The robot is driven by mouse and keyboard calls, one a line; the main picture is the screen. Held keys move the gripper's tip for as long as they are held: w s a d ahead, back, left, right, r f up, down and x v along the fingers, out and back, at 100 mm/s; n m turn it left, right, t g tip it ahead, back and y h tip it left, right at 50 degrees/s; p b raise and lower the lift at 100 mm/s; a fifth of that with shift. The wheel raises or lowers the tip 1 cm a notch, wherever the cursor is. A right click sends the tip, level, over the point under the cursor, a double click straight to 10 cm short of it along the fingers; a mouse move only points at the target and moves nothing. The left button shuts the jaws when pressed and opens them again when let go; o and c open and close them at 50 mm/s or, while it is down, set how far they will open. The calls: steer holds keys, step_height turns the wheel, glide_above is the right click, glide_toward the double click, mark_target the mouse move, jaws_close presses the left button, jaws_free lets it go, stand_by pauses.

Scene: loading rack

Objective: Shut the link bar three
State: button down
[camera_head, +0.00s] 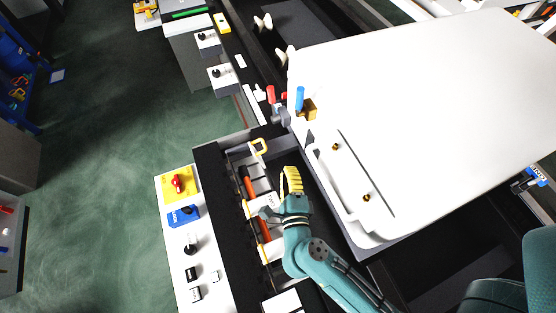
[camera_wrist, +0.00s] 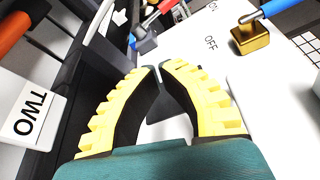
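The link bars are in the black rack at lower centre of the head view. An orange bar (camera_head: 248,182) and another orange bar (camera_head: 264,228) lie between white blocks there. I cannot read their labels in that view, so I cannot tell which is link bar three. In the wrist view a white block marked TWO (camera_wrist: 33,112) is at the left, with an orange bar end (camera_wrist: 12,32) above it. My gripper (camera_head: 291,170) is just right of the bars, apart from them. In the wrist view its yellow fingers (camera_wrist: 160,67) have their tips together with nothing held.
A red lever (camera_head: 271,95) and a blue-handled brass valve (camera_head: 307,108) are beyond my gripper. A large white panel (camera_head: 430,95) fills the right. A white strip with switches (camera_head: 189,262) runs along the left.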

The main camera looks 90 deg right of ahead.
steer(key=w+d, duration=0.1)
steer(key=d, duration=0.9)
steer(key=w, duration=0.1)
steer(key=w+a, duration=0.2)
steer(key=shift+w+a+r, duration=0.15)
steer(key=shift+w+r, duration=0.2)
steer(key=shift+w+a+r+n+h+p, duration=0.15)
steer(key=shift+w+a+n+h+p, duration=0.15)
steer(key=shift+w+n+p, duration=0.3)
steer(key=shift+s, duration=0.15)
